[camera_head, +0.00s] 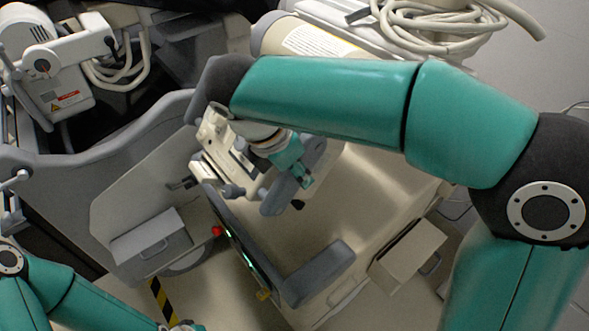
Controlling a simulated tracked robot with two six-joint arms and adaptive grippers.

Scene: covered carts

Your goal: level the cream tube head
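A cream cylindrical housing (292,37) with a white printed label lies at the top centre, partly behind my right arm; it looks like the tube head, but I cannot be sure. It lies close to the cart's upper edge, and its true tilt is hard to judge. My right arm reaches across from the right and bends down over the cart. My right gripper (300,181) is small and partly hidden, below the forearm near grey handle-like parts. Whether its fingers are open or touching anything is unclear. My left arm shows at the bottom left; its gripper (184,327) is cut off by the frame edge.
A cream cart (385,185) with a grey armrest (320,273) and red knob (216,231) fills the middle. Coiled hoses (440,20) lie at the top. A white device (50,80) stands upper left. Grey floor shows at the right.

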